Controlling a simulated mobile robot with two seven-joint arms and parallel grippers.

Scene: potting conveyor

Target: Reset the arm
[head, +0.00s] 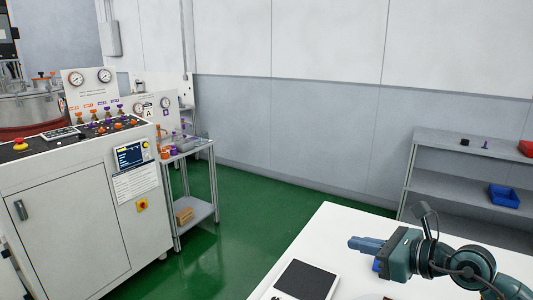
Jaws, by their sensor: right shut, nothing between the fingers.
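My right gripper (367,244) is over the white table (328,228) at the lower right. Its fingers are together, point left and hold nothing. My right arm comes in from the right edge of the head view. A small blue thing is partly hidden behind the gripper. My left gripper is not in the head view.
A dark-topped flat device (305,282) lies on the white table near its front. A white control cabinet (75,205) with gauges and knobs stands at left, beside a small shelf cart (205,213). A grey shelf (470,147) with a blue bin (504,196) stands at right. Green floor is clear between.

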